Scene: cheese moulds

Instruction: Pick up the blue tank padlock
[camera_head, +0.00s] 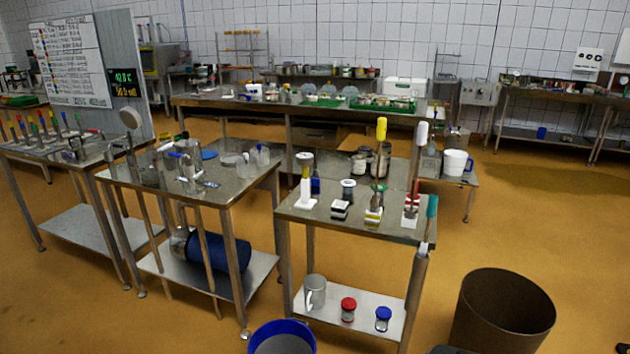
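I cannot make out the blue tank padlock for certain. A small dark blue object (316,186) stands on the right steel table (335,217), just behind a white holder with a yellow-handled tool (305,190). It is too small to tell whether it is a padlock. A blue-lidded jar (383,318) stands on that table's lower shelf, beside a red-lidded jar (348,309). Neither of my grippers shows in the head view.
A left steel table (232,190) holds metal vessels, with a dark blue roll (222,252) on its lower shelf. A blue-rimmed bucket (282,338) and a large brown bin (500,312) stand on the floor in front. The floor at right is open.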

